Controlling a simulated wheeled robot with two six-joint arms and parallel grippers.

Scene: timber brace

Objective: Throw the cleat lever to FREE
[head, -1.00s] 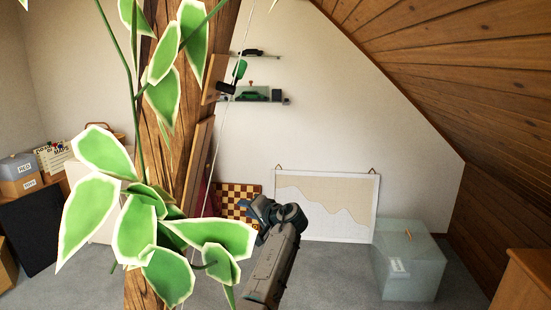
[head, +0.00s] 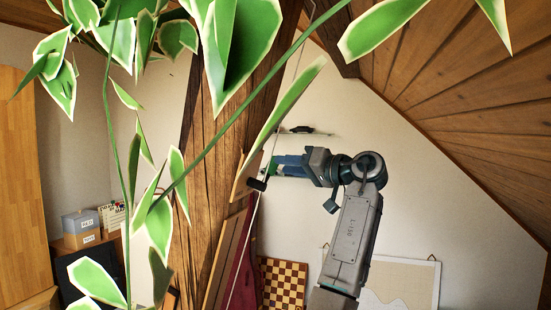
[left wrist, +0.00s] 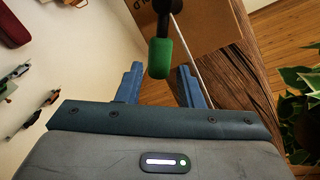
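The cleat lever has a green handle, seen in the left wrist view (left wrist: 160,58), and a black pivot (head: 257,184). It is mounted on a wooden board (head: 243,180) on the timber post (head: 225,110). My left gripper (head: 280,166) reaches in from the right at the lever. In the left wrist view its two blue fingers (left wrist: 160,68) stand apart, with the green handle between and slightly beyond their tips; I see gaps on both sides. Partial upside-down lettering shows on the board (left wrist: 205,25). My right gripper is not in view.
A pale cord (head: 259,215) runs past the lever down the post. Plant leaves (head: 235,45) and stems hang close in front. A wall shelf (head: 305,133), a chessboard (head: 283,282) and a framed chart (head: 415,275) are behind. Boxes (head: 82,225) stand at left.

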